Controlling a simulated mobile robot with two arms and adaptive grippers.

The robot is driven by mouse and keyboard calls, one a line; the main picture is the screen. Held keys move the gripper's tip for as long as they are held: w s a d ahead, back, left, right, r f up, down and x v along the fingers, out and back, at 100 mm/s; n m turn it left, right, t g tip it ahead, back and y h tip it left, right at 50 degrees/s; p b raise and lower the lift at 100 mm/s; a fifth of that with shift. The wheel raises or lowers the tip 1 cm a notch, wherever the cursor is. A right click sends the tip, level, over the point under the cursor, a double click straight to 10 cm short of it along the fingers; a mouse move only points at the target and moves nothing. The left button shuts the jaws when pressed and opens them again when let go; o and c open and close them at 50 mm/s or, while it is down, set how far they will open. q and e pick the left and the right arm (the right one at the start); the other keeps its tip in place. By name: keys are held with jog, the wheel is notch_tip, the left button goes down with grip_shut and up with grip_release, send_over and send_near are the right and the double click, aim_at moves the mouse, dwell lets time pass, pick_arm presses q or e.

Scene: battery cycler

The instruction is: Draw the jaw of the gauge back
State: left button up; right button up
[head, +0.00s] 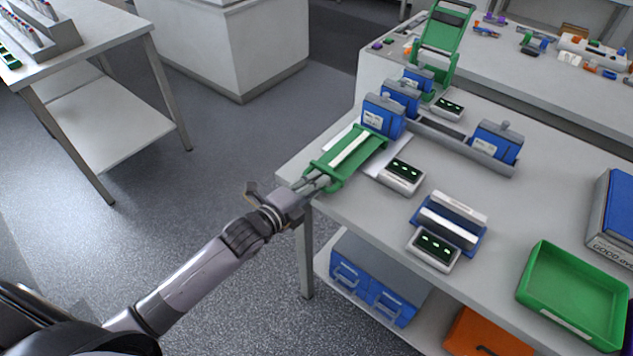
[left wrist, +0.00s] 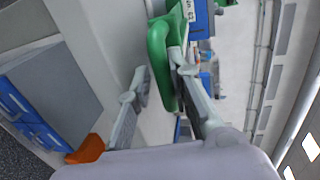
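The green gauge (head: 369,148) with a pale strip along its middle lies at the near left edge of the table, in front of a blue block. Its looped green end (head: 334,184) points toward my left arm. My left gripper (head: 313,182) is at that end. The fingers hide part of the loop, and I cannot make out which part is the jaw. My right gripper is not in view.
Small display boxes (head: 402,175) and (head: 434,249) stand right of the gauge. Blue blocks (head: 383,116) sit in a grey rail behind it. A green tray (head: 570,296) is at the right. A blue bin (head: 378,284) stands on the shelf below. Left of the table is open floor.

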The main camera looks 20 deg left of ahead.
pick_arm(q)
jog(key=shift+o, duration=1.3)
jog(key=shift+r, duration=0.1)
jog(key=shift+o, duration=0.2)
jog(key=v, duration=1.2)
